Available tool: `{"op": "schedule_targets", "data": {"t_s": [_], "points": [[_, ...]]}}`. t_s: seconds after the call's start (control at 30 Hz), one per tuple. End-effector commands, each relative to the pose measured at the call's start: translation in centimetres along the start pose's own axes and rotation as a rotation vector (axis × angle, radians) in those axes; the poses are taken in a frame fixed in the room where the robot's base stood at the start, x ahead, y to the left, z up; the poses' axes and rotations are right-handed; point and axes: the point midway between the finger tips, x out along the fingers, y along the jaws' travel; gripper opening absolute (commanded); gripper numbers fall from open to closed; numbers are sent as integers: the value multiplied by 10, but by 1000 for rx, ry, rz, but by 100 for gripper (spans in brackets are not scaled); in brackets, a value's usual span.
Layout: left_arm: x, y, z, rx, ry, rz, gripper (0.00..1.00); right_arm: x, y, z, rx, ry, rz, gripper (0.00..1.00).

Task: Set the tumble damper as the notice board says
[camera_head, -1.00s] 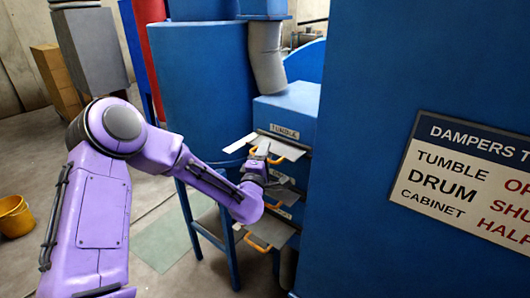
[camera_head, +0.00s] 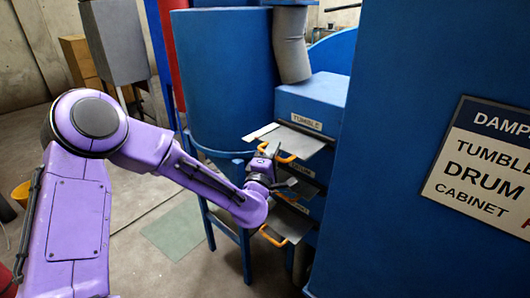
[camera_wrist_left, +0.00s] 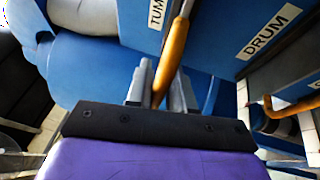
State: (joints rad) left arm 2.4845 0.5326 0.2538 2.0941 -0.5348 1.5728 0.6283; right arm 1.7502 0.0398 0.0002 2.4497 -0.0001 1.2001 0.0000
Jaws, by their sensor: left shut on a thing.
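The tumble damper (camera_head: 304,140) is a flat grey plate sticking out of the blue housing under a TUMBLE label (camera_head: 306,121). Its orange handle (camera_head: 285,158) hangs at the outer edge and also shows in the left wrist view (camera_wrist_left: 175,50). My left gripper (camera_head: 268,158) is shut on this handle; its fingers (camera_wrist_left: 160,90) stand either side of the bar in the wrist view. My right gripper is not in view.
Below are other damper plates, with a DRUM label (camera_wrist_left: 268,32) and a lower orange handle (camera_head: 273,237) close under my left wrist. A large blue cabinet wall (camera_head: 400,200) stands right. A blue drum (camera_head: 222,75) stands behind my arm.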

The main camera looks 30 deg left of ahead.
Motion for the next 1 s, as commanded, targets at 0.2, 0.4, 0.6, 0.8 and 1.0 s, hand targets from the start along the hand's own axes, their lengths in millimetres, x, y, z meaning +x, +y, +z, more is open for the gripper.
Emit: {"op": "schedule_targets", "data": {"t_s": [0.2,0.4,0.6,0.8,1.0], "points": [[1,2,-1,-5,5,5,35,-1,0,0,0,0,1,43],[0,1,-1,-2,4,2,37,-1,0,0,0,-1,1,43],[-11,-2,-2,-2,3,1,37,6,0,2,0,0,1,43],[-58,-3,-2,-3,3,3,37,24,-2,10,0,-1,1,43],[-97,0,-2,-2,4,5,37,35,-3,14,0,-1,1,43]]}}
